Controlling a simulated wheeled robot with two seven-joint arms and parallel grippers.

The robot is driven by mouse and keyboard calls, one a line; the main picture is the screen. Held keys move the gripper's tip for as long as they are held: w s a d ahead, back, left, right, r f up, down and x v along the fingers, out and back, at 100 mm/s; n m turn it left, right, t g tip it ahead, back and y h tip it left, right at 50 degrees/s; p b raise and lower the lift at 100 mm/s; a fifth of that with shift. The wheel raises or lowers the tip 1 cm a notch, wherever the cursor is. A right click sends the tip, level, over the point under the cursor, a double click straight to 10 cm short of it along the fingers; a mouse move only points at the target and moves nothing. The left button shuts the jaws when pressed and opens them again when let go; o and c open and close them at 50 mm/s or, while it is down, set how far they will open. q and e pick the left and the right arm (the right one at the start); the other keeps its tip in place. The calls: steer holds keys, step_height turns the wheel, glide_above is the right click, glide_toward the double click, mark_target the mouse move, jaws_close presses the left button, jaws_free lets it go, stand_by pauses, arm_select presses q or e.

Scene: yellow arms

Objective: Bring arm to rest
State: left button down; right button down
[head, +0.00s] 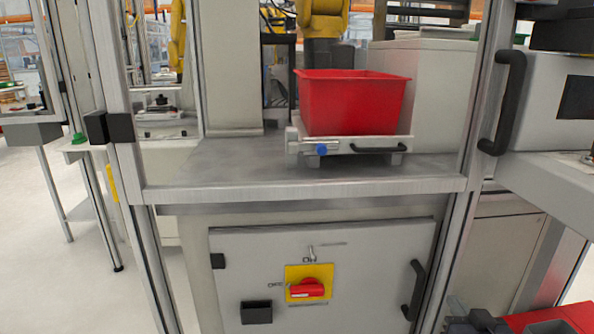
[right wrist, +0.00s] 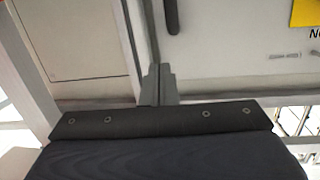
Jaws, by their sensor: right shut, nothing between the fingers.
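My right gripper (head: 457,308) shows at the bottom right of the head view, low in front of the cabinet and apart from it. In the right wrist view its two grey fingers (right wrist: 158,84) are together, shut and with nothing between them. Most of my right arm is out of view. My left gripper is in neither view.
A red bin (head: 352,103) stands on a small carriage with a black handle (head: 378,149), on a grey metal worktop (head: 230,165). Below is a cabinet door (head: 370,270) with a red rotary switch (head: 307,288). Metal posts frame both sides. Open floor (head: 80,280) lies at left.

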steer(key=s+a+f+g+y, duration=0.1)
steer(key=s+a+g+y, duration=0.2)
steer(key=s+a+g, duration=0.5)
steer(key=s+a+f+g+y, duration=0.25)
steer(key=s+a, duration=0.45)
steer(key=s, duration=0.5)
step_height(320, 180, up, 33)
steer(key=s+p, duration=0.1)
steer(key=p, duration=3.1)
steer(key=shift+r, duration=0.15)
steer(key=shift+s, duration=0.1)
